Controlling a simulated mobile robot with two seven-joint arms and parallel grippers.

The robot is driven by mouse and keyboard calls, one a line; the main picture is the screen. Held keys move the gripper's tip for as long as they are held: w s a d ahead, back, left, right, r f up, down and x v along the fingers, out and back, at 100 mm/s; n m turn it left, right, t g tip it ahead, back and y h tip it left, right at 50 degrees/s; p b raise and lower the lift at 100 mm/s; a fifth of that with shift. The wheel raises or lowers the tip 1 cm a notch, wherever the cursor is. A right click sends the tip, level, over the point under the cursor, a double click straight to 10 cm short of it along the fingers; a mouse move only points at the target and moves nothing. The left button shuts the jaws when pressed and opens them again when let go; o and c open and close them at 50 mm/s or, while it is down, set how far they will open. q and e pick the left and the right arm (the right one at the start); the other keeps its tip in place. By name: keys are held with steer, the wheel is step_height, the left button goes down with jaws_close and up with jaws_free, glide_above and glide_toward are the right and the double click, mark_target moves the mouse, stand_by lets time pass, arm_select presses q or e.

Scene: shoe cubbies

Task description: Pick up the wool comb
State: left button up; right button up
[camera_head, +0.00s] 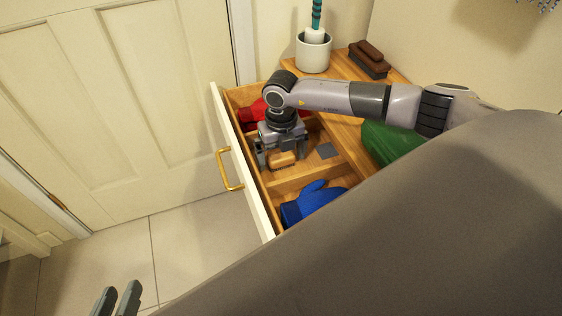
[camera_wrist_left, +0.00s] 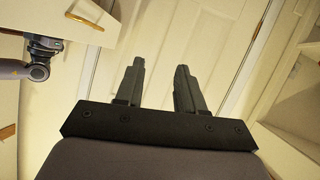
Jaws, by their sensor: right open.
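A small tan wooden piece (camera_head: 282,160), which looks like the wool comb, lies in the middle compartment of the open drawer (camera_head: 241,165). A flat dark grey piece (camera_head: 327,150) lies to its right; I cannot tell whether the two are joined. My right gripper (camera_head: 281,160) points down into this compartment, open, its fingers on either side of the tan piece. I cannot tell whether they touch it. My left gripper (camera_head: 118,299) is empty and open, low over the floor at the bottom left. Its two separated fingers show in the left wrist view (camera_wrist_left: 159,88).
A red item (camera_head: 252,112) lies in the back compartment and a blue glove-like item (camera_head: 312,203) in the front one. Low dividers separate them. On the cabinet top stand a white pot (camera_head: 313,53), a brown brush (camera_head: 368,60) and a green item (camera_head: 388,144). A door (camera_head: 120,100) is at left.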

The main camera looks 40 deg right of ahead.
mark_target(281, 154)
steer(key=c, duration=1)
arm_select(q)
steer(key=shift+r, duration=0.1)
arm_select(e)
steer(key=shift+r, duration=0.1)
steer(key=shift+r, duration=0.4)
arm_select(q)
steer(key=shift+m+y, duration=0.3)
steer(key=shift+y, duration=0.6)
steer(key=shift+s+a+r+p, duration=0.1)
steer(key=shift+s+a+p, duration=0.15)
steer(key=shift+a+p, duration=0.55)
steer(key=shift+s+a+r+p, duration=0.1)
steer(key=shift+s+a+p, duration=0.25)
steer(key=shift+p, duration=0.65)
steer(key=shift+s+a+p, duration=0.15)
steer(key=shift+a+p, duration=0.6)
steer(key=shift+p, duration=0.15)
arm_select(e)
steer(key=shift+r, duration=9.55)
steer(key=o, duration=0.4)
steer(key=c, duration=0.3)
